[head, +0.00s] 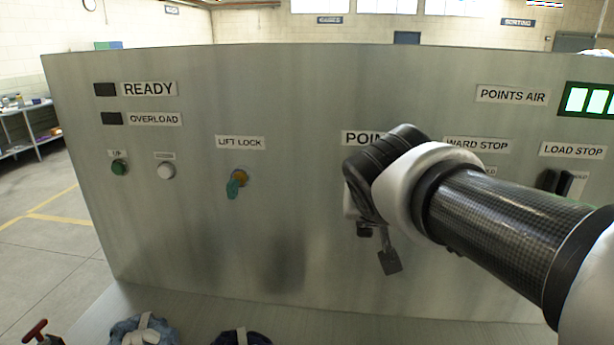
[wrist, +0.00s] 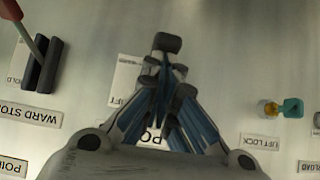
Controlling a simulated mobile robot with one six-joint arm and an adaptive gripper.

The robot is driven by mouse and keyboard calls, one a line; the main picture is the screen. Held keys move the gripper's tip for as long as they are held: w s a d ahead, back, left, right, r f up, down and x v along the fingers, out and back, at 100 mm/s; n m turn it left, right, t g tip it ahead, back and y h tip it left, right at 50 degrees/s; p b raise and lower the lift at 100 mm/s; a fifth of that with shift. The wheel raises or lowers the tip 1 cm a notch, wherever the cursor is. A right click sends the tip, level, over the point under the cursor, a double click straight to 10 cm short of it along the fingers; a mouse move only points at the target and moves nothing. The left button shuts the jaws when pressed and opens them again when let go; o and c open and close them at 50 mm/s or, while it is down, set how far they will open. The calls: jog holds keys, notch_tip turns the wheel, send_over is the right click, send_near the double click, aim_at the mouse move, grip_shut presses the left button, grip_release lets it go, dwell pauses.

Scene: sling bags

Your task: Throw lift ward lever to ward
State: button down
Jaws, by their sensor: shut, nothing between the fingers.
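The lift ward lever itself cannot be made out; my gripper covers the panel middle in the head view. In the wrist view, a white plate (wrist: 122,80) with partly hidden lettering that seems to read "LIFT" shows beside my fingers, upside down. My gripper (wrist: 168,50) is shut and appears empty, with its fingers in front of this plate. In the head view, my gripper (head: 388,260) points down in front of the panel, below the partly covered "POINTS" label (head: 361,138). Whether the fingers touch anything on the panel cannot be told.
The grey panel (head: 290,100) carries a LIFT LOCK with a teal key (head: 234,188), a green button (head: 120,167) and a white button (head: 166,171). A red-tipped lever (wrist: 32,38) stands by black slots near "WARD STOP" in the wrist view. Bags (head: 145,331) lie below the panel.

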aim_at(366, 232)
jog(key=shift+f+b, duration=2)
jog(key=shift+b, duration=0.15)
